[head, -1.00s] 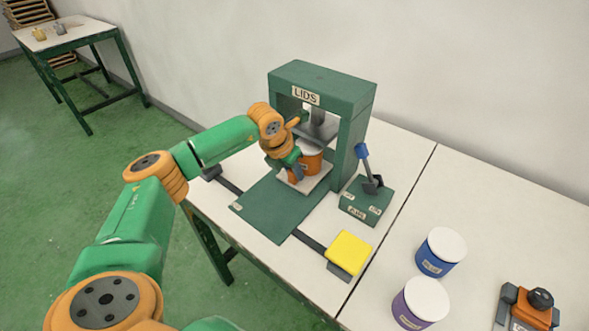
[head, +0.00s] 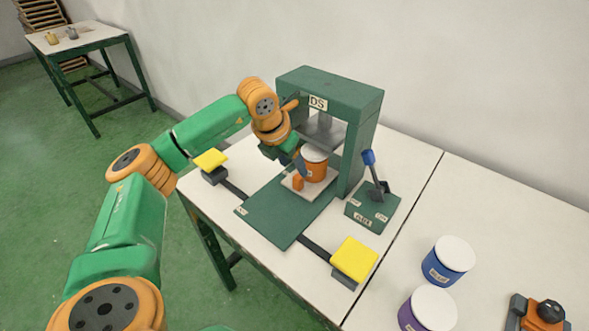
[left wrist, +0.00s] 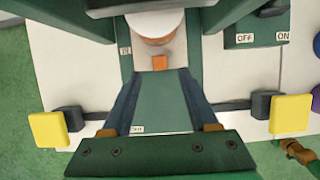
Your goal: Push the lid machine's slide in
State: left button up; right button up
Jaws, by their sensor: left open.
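The lid machine (head: 352,92) is a green frame with a press head. Its slide, a pale plate (head: 318,190) with a small orange knob (head: 297,184), carries an orange can (head: 315,172) with a white top. The can stands at the frame's opening; I cannot tell how far under the press it is. In the left wrist view the knob (left wrist: 159,62) is ahead of the fingers, with the can's white top (left wrist: 155,22) beyond. My left gripper (head: 293,165) is open at the slide's front side, apart from the knob; its fingers also show in the wrist view (left wrist: 160,80).
Yellow pads sit left (head: 210,159) and right (head: 355,259) of the green base plate (head: 275,213). A lever box (head: 372,210) stands right of the frame. Blue (head: 448,261) and purple (head: 428,310) cans stand on the right table.

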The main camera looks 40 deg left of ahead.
aim_at(297, 177)
pick_arm(q)
jog(key=f+b, duration=0.2)
jog(key=b, duration=0.3)
jog(key=shift+w+r, duration=0.1)
jog(key=shift+r, duration=0.1)
jog(key=x, duration=0.6)
jog(key=shift+w+f+p, duration=0.1)
jog(key=shift+w+p, duration=0.05)
jog(key=shift+p, duration=0.15)
grip_shut()
dwell(0.7)
